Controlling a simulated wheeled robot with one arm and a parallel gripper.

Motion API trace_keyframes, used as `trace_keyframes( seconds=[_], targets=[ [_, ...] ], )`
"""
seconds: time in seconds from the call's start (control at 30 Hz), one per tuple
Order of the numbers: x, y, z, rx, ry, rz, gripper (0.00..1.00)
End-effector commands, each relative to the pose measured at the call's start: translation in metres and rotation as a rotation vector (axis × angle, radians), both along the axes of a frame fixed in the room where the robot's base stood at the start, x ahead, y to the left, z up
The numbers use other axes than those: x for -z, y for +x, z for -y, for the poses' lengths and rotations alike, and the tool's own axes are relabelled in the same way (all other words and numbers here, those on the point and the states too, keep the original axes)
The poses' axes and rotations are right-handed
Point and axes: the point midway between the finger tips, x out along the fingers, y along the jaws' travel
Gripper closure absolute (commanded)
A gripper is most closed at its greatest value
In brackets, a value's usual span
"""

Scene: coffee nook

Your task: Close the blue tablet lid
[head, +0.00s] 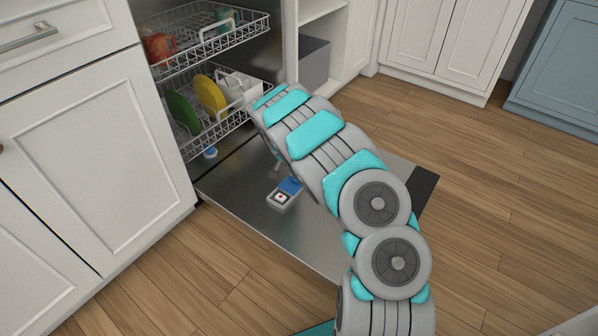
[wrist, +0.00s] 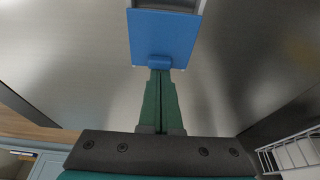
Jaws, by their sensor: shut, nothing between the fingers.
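The blue tablet lid (head: 290,185) stands open at the far end of a small light grey tablet box (head: 279,203) on the inner face of the lowered dishwasher door. A white tablet with a red spot shows in the box. In the wrist view the blue lid (wrist: 163,34) fills the top middle, with a small tab at its lower edge. My gripper (wrist: 159,72) is shut and empty, its green fingertips right at that tab; I cannot tell whether they touch. In the head view my arm hides most of the gripper, just beyond the lid.
The lowered steel door (head: 245,207) lies flat around the box. Above its far end, the lower rack (head: 205,130) holds a green plate and a yellow plate. An upper rack (head: 215,38) holds more dishes. A white cabinet (head: 85,150) stands to the left; wooden floor lies in front.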

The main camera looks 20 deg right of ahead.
Motion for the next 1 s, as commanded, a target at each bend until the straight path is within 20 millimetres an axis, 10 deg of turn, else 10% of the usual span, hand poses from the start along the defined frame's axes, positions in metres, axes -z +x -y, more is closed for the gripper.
trace_keyframes(
  seconds=[0.37,1.0],
  targets=[
    [0.001,-0.032,-0.046,0.000,-0.001,-0.002,1.00],
    [-0.010,-0.036,-0.052,0.001,0.000,-0.003,1.00]
  ],
)
